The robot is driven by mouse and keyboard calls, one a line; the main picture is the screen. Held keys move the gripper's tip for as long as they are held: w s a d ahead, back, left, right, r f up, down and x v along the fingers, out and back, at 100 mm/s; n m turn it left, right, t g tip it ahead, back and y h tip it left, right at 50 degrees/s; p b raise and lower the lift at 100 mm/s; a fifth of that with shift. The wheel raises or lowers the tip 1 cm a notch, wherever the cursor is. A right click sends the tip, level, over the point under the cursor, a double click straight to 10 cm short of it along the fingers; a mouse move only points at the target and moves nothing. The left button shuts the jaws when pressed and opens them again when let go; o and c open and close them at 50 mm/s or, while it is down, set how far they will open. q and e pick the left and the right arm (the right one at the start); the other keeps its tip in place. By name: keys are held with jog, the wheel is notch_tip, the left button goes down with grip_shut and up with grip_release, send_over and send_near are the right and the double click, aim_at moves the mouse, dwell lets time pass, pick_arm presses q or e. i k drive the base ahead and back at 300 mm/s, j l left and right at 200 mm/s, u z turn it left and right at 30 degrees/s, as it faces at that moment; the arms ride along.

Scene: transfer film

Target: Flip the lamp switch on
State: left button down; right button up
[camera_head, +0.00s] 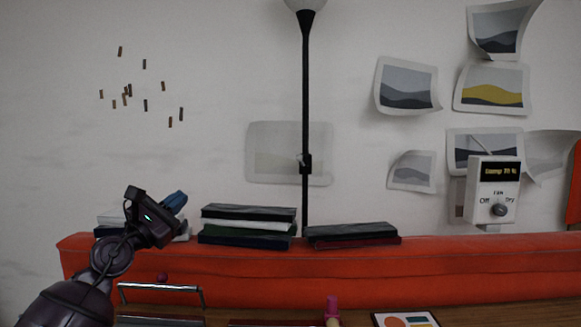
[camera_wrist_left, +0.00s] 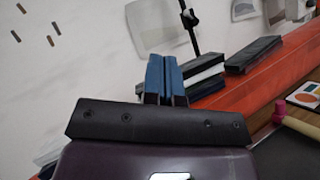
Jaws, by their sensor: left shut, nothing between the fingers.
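A black floor lamp (camera_head: 306,100) stands upright against the wall in the head view, its pale shade cut off at the top edge. Its switch (camera_head: 304,161) is a small black box with a light lever partway up the pole. The lever's on or off position is too small to tell. The switch box (camera_wrist_left: 187,19) also shows near the top of the left wrist view. My left gripper (camera_head: 176,202) is shut and empty, left of the lamp and lower than the switch, well apart from it. Its blue fingers (camera_wrist_left: 164,72) lie together in the wrist view. My right gripper is not seen.
Stacks of dark books (camera_head: 248,225) and flat boxes (camera_head: 352,232) lie on the orange ledge (camera_head: 450,262) around the pole's foot. A metal handle (camera_head: 160,288) stands below my left gripper. Wall space above the books is open.

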aim_at(306, 169)
jog(key=i+l, duration=0.75)
jog(key=i, duration=0.1)
